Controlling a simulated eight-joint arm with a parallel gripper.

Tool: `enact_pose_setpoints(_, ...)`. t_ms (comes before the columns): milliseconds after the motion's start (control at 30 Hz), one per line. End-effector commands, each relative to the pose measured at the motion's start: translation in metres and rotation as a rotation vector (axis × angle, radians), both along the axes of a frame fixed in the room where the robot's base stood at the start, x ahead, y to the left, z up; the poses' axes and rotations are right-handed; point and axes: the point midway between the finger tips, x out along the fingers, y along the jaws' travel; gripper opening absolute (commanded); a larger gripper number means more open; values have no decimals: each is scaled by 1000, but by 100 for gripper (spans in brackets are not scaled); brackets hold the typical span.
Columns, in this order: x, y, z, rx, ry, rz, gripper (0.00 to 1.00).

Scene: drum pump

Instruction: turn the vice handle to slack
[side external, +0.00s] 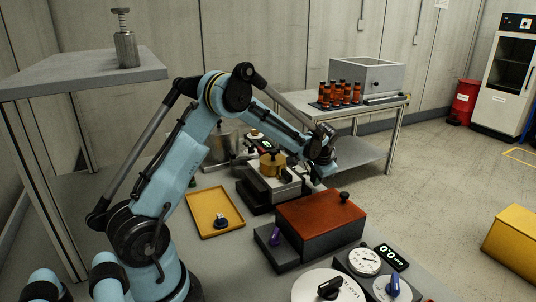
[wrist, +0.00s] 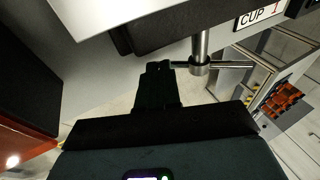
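The vice handle (wrist: 238,65) is a silver cross bar through a boss on a round metal shaft (wrist: 201,45), seen in the wrist view. The shaft comes out of a dark vice body (wrist: 165,30). My gripper (wrist: 158,68) shows as a narrow black block of fingers, close together, at the left end of the bar. The bar's left end meets the fingertips or is hidden by them; I cannot tell if it is pinched. In the side view the vice (side external: 274,187) holds a brass-coloured part (side external: 272,164), and my gripper (side external: 317,181) is down at its right, its tips unclear.
A red-brown box (side external: 320,222) with a black knob stands close in front of the vice. A yellow tray (side external: 214,212) lies left of it. Gauges and dials (side external: 365,262) sit at front right. A side table (side external: 390,107) with orange-brown bottles (side external: 338,94) stands behind.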

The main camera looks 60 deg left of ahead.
Motion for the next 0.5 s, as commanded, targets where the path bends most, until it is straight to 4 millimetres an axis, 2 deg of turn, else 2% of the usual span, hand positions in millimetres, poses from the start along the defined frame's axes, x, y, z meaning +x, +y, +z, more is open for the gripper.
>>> enact_pose_setpoints(133,0,-2,1,-4,-1,1,0)
enact_pose_setpoints(267,-3,-9,11,-3,-1,-1,0)
enact_pose_setpoints(500,-12,-35,49,0,0,-3,0)
